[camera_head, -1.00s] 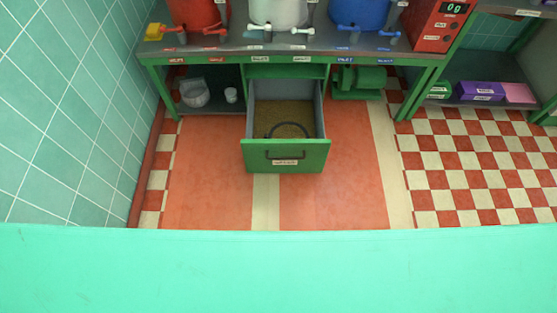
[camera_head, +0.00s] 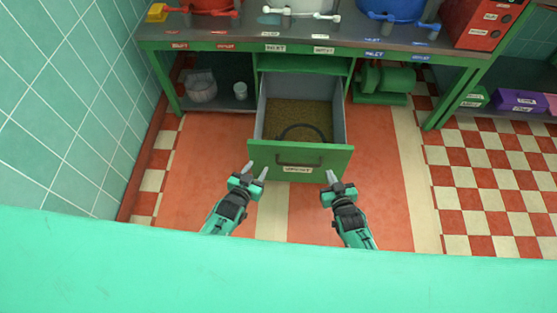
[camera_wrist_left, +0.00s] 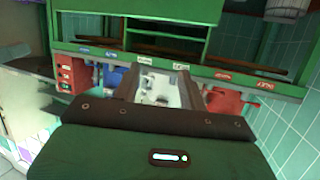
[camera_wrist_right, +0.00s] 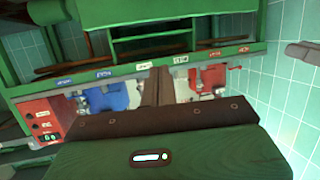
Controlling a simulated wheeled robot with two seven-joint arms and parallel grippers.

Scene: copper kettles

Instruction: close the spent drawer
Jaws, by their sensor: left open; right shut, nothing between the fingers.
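The drawer has a green front (camera_head: 314,159) with a dark handle (camera_head: 298,163) and a white label too small to read surely. It stands pulled out below the bench in the head view. Brown grainy matter and a dark curved hoop show inside it. My left gripper (camera_head: 256,171) is open and empty, by the lower left of the drawer front. My right gripper (camera_head: 332,176) is shut and empty, by its lower right. Both appear on the near side of the front; contact cannot be told. The fingers also show in the left wrist view (camera_wrist_left: 163,85) and right wrist view (camera_wrist_right: 159,85).
The bench (camera_head: 225,46) carries red, white and blue vessels with taps and a red box (camera_head: 484,24). Under it are a bowl (camera_head: 201,88), a white cup (camera_head: 240,91) and a green machine (camera_head: 385,80). A tiled wall (camera_head: 60,110) is at left. The floor before the drawer is clear.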

